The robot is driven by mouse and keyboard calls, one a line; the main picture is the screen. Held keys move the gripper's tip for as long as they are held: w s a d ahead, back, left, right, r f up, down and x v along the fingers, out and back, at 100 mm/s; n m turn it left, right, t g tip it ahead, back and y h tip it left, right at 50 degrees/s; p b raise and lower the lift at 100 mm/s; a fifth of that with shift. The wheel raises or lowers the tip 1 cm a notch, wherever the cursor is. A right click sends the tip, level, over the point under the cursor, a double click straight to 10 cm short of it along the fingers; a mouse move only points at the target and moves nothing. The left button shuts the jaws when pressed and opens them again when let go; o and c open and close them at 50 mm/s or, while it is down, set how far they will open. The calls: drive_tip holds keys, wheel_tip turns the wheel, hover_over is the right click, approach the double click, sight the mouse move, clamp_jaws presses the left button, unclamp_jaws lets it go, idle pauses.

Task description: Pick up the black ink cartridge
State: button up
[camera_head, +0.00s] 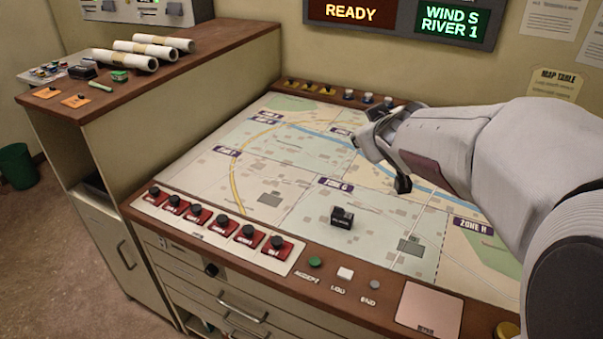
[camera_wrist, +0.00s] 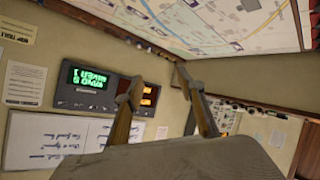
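A small black block with a pale label (camera_head: 342,218) sits on the map table (camera_head: 300,190), just below the Zone G label. It looks like the black ink cartridge, but its lettering is too small to read. A dark object that may be the same block shows at the top of the wrist view (camera_wrist: 250,5). My gripper (camera_head: 384,150) is above the map, up and to the right of the block and apart from it. Its two fingers are spread and empty, which the wrist view (camera_wrist: 159,80) also shows, against the wall.
Another dark box (camera_head: 82,72) lies on the left cabinet beside rolled papers (camera_head: 145,52). Red-based black knobs (camera_head: 212,222) line the map's front left edge. Buttons (camera_head: 345,273) sit on the front ledge. The map around the block is clear.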

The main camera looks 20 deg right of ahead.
drive_tip(key=w+d+f+n+t+y, duration=0.1)
drive_tip(key=w+d+f+n+y, duration=0.15)
drive_tip(key=w, duration=0.45)
drive_tip(key=n+g+y, duration=0.3)
drive_tip(key=n+y, duration=0.2)
drive_tip(key=y, duration=0.7)
approach(344, 213)
drive_tip(key=x, duration=0.2)
drive_tip(key=shift+w+a+f, duration=0.15)
drive_tip(key=shift+w, duration=0.1)
drive_tip(key=shift+h+x, duration=0.25)
drive_tip(key=shift+x, duration=1)
drive_tip(key=shift+a, duration=0.1)
drive_tip(key=shift+x, duration=2.6)
